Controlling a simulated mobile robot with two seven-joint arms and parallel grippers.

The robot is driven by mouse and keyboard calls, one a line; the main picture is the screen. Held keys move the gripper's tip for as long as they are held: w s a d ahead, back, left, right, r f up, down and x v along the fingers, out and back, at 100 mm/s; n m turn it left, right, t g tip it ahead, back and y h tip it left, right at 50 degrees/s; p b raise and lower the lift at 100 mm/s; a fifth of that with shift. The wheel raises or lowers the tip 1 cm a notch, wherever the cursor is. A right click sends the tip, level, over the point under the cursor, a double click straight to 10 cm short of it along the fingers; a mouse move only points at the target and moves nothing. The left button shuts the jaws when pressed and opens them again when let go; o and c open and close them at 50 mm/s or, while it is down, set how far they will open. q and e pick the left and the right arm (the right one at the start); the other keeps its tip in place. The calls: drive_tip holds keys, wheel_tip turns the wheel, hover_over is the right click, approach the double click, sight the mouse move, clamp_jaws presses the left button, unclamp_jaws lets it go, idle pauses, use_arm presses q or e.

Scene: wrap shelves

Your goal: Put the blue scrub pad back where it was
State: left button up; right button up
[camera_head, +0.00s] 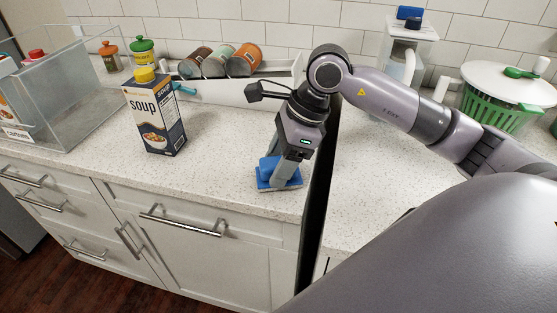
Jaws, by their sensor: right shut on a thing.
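The blue scrub pad (267,172) is low over the counter near its front edge, and its pale underside shows along the bottom. My right gripper (283,172) points down and is shut on the pad, with a finger covering part of it. I cannot tell whether the pad touches the counter (225,165). My left gripper is not in view.
A soup carton (155,115) stands left of the pad. A clear bin (60,95) is at far left. Cans (243,62) lie in a rack behind. A dark upright panel (317,205) stands just right of my gripper. A green colander (500,100) is at right.

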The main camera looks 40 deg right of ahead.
drive_tip(key=shift+f, duration=0.2)
drive_tip(key=o, duration=1)
drive_tip(key=shift+r, duration=0.1)
drive_tip(key=shift+r, duration=0.2)
drive_tip(key=v, duration=1.2)
drive_tip(key=shift+f, duration=0.1)
